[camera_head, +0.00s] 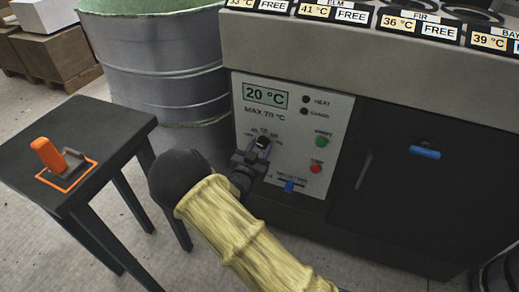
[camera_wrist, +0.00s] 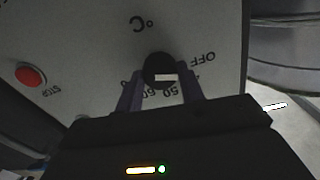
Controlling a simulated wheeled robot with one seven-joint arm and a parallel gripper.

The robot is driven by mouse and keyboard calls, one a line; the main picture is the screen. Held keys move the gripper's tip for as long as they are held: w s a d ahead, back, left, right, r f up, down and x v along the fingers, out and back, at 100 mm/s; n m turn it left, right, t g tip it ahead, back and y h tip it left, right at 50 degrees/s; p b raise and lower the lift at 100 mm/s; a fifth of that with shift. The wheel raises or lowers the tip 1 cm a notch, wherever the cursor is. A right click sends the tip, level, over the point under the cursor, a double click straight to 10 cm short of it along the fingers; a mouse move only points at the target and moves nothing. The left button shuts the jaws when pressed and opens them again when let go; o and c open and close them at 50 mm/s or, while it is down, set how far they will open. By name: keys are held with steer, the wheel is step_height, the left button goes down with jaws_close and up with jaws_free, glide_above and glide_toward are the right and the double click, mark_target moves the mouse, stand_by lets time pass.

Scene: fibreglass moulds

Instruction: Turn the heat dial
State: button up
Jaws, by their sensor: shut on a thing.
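The heat dial (camera_head: 262,143) is a black round knob on the white control panel (camera_head: 327,130) of the grey machine, with a temperature scale printed around it. In the wrist view the dial (camera_wrist: 160,69) has a white mark, with "OFF" to its right and "50" and "60" below, upside down. My gripper (camera_head: 258,148) is at the panel, its two fingers on either side of the dial. In the wrist view my gripper (camera_wrist: 161,88) is shut on the dial. The display (camera_head: 265,96) reads 20 °C. My gripper and arm hide part of the scale.
A dark table (camera_head: 112,127) with an orange-handled tool (camera_head: 48,154) stands left. A grey drum (camera_head: 160,65) stands behind.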

steer(key=m+b, duration=0.2)
steer(key=m, duration=0.1)
steer(key=m+b, duration=0.2)
steer(key=m, duration=0.1)
steer(key=shift+f+m+b, duration=0.2)
steer(key=shift+m+b, duration=0.1)
steer(key=shift+m, duration=0.1)
steer(key=m+b, duration=0.6)
steer(key=b, duration=0.1)
steer(key=shift+f, duration=0.1)
steer(key=m+b, duration=0.5)
steer(key=b, duration=0.2)
steer(key=shift+m+b, duration=0.3)
steer(key=shift+m, duration=0.1)
steer(key=m+b, duration=0.2)
steer(key=b, duration=0.1)
steer(key=shift+m+b, duration=0.35)
steer(key=shift+m, duration=0.05)
steer(key=shift+a+r+m+b, duration=0.1)
steer(key=shift+r+m+b, duration=0.1)
steer(key=shift+m+b, duration=0.25)
steer(key=o, duration=1)
steer(key=shift+r, duration=0.1)
